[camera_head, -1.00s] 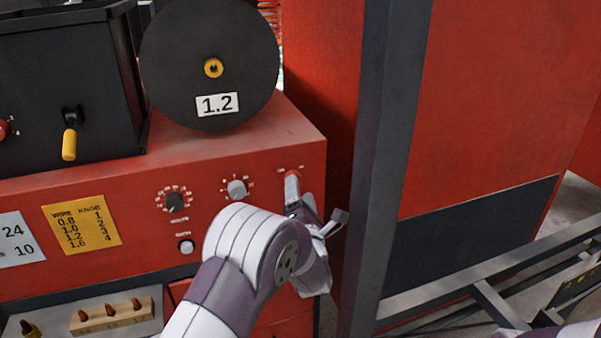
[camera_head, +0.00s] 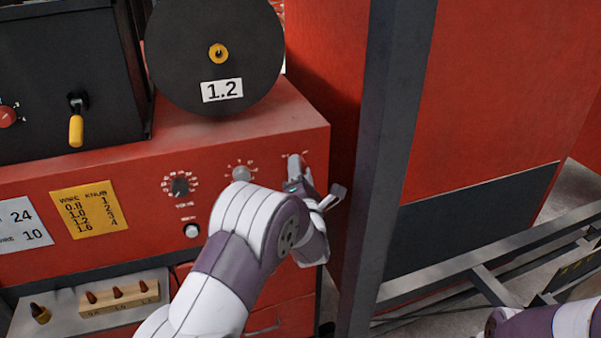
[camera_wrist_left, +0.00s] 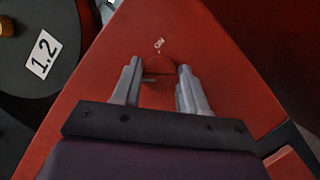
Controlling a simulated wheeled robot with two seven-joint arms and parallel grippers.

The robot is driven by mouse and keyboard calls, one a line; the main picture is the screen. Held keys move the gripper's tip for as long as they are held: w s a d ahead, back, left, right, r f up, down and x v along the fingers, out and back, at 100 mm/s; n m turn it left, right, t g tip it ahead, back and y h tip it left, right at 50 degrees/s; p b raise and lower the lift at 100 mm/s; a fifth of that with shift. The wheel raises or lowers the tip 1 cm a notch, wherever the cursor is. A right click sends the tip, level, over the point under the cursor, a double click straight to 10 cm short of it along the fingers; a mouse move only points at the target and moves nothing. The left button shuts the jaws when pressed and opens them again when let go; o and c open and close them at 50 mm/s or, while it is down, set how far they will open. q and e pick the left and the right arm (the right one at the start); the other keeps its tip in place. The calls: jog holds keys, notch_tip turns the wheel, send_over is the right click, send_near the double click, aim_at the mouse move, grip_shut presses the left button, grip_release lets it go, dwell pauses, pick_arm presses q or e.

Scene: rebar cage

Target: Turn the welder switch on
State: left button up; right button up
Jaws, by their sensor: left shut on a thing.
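The welder is a red box with a front panel (camera_head: 130,185). Its switch (camera_wrist_left: 160,66) is a red round knob at the panel's right end, seen between my left fingers in the left wrist view. My left gripper (camera_wrist_left: 159,84) is shut on the switch, one finger on each side. In the head view my left gripper (camera_head: 298,176) is at the panel's upper right corner and hides most of the switch. A small mark shows above the switch in the wrist view. Of my right arm, only a link shows at the lower right; its gripper is out of view.
A grey dial (camera_head: 241,174) and a black dial (camera_head: 180,187) sit left of the switch. A black wire spool (camera_head: 215,50) stands on top. A dark upright post (camera_head: 385,170) stands close to the right of my left gripper.

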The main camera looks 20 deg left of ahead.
pick_arm(q)
jog(key=m+g+h+b, duration=0.1)
jog(key=m+b, duration=0.2)
jog(key=m, duration=0.1)
jog(key=m+h+b, duration=0.1)
jog(key=m+b, duration=0.2)
jog(key=m, duration=0.2)
jog(key=shift+s+a+f+g, duration=0.1)
jog(key=shift+f+g, duration=0.1)
jog(key=shift+g, duration=0.2)
jog(key=m, duration=0.1)
jog(key=m+g+p, duration=0.1)
jog(key=shift+r+m, duration=0.2)
jog(key=shift+m, duration=0.1)
jog(key=shift+r+m+g+p, duration=0.1)
jog(key=shift+m+g+p, duration=0.4)
jog(key=shift+m+p, duration=1.15)
jog(key=shift+r+m+g+p, duration=0.1)
jog(key=shift+m+g+p, duration=0.7)
jog(key=shift+p, duration=1.45)
jog(key=shift+m+t, duration=0.3)
jog(key=shift+m, duration=0.05)
